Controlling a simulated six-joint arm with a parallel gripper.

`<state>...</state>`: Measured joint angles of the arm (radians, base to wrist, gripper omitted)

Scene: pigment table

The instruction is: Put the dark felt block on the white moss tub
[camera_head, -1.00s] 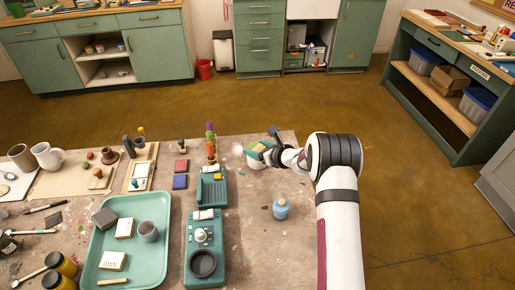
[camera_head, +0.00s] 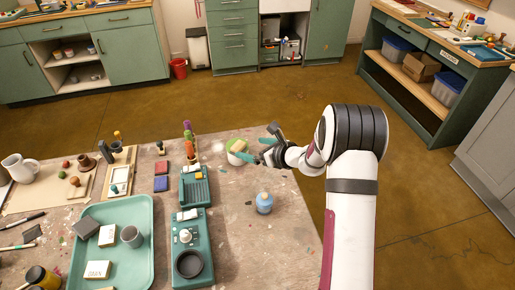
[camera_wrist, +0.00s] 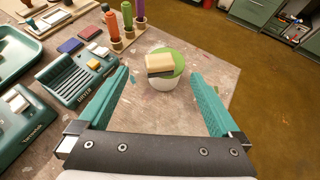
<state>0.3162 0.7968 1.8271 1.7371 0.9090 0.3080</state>
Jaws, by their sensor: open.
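The white moss tub (camera_head: 236,158) has a green top and stands near the table's far right corner. A pale yellow block (camera_wrist: 160,64) with a darker side lies on its top. My gripper (camera_head: 258,145) is open and empty, just right of the tub. In the wrist view the tub (camera_wrist: 163,84) appears between and beyond the spread teal fingers, apparently untouched.
The tray also holds pale labelled blocks (camera_head: 97,270) and a grey cup (camera_head: 131,237). A teal scale-like device (camera_head: 187,240) stands between tray and tub. Coloured upright sticks (camera_head: 189,142) stand left of the tub.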

